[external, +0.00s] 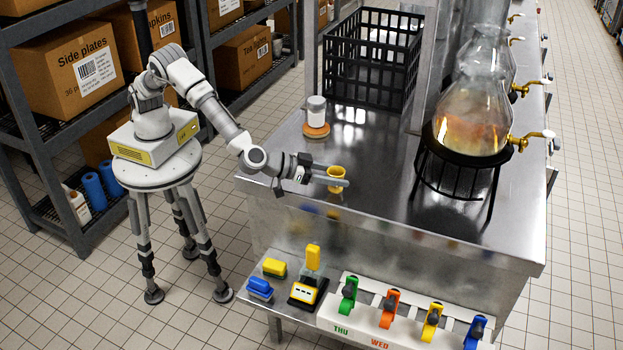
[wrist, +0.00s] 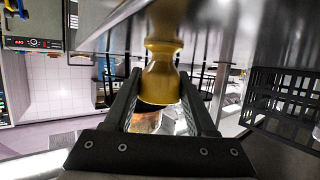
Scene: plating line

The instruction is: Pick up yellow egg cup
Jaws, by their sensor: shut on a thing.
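The yellow egg cup (external: 335,175) is at the near left part of the steel counter (external: 385,205) in the external view. My gripper (external: 338,178) reaches in from the left, and its two fingers are around the cup. In the wrist view the egg cup (wrist: 162,70) fills the space between the two fingertips (wrist: 162,85), which are shut on it. Whether the cup's foot still touches the counter is hard to tell.
A black crate (external: 372,38) stands at the back left of the counter. Glass vessels on a black stand (external: 455,165) are to the right.

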